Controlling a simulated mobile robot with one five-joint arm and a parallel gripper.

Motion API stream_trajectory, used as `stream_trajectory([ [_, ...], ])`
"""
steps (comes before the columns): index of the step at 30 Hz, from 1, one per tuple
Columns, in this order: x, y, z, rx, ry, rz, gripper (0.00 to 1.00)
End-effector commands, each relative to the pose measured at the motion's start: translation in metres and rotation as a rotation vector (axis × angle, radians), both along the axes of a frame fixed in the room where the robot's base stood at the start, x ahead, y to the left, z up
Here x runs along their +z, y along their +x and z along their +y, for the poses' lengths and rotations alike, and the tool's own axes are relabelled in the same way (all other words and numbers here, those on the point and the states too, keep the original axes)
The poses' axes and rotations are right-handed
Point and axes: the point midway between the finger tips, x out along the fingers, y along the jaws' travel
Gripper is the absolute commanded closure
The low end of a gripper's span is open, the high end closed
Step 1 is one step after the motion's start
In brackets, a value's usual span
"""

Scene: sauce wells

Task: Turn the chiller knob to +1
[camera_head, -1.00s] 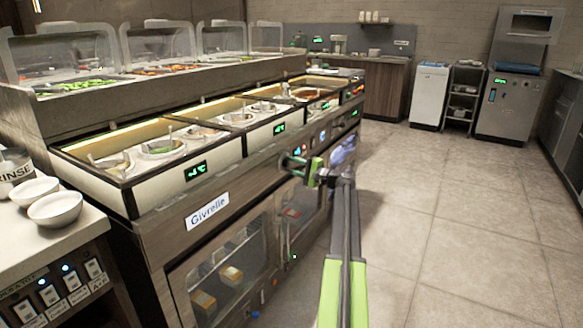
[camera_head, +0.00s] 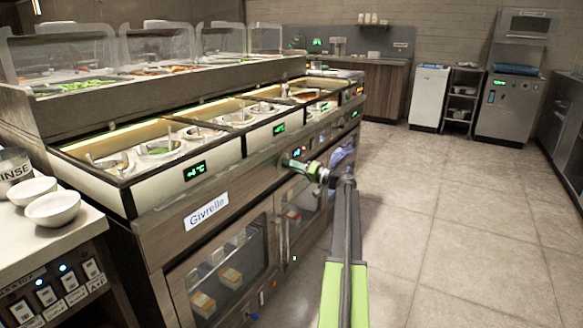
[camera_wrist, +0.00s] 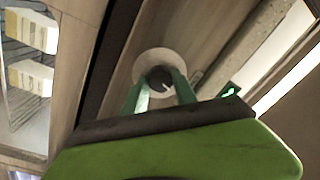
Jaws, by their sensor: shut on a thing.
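The chiller knob (camera_wrist: 159,78) shows in the wrist view as a dark round knob with a small light mark on its face. It sits on a pale round dial plate (camera_wrist: 150,62) on the wood-look front panel. Any scale numbers are too small to read. My gripper (camera_wrist: 161,92) has one green finger on each side of the knob and is shut on it. In the head view my gripper (camera_head: 292,163) is at the counter's front panel, and it hides the knob there.
The sauce-well counter (camera_head: 150,222) carries a Givrelle label (camera_head: 206,211) and green displays, one (camera_head: 195,171) near the left. Glass-doored cabinets (camera_head: 228,272) lie below. White bowls (camera_head: 52,208) stand at left. The tiled floor (camera_head: 440,240) at right is clear.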

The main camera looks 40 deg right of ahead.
Motion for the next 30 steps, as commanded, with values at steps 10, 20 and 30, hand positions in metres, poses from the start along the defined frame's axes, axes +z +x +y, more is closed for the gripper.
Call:
stream_trajectory([
  [10, -0.0001, 0.0001, -0.0003, 0.001, -0.187, -0.046, 1.0],
  [20, -0.0002, 0.0001, 0.0, 0.001, -0.246, -0.061, 1.0],
  [30, -0.0003, 0.0002, 0.0, 0.002, -0.249, -0.062, 1.0],
])
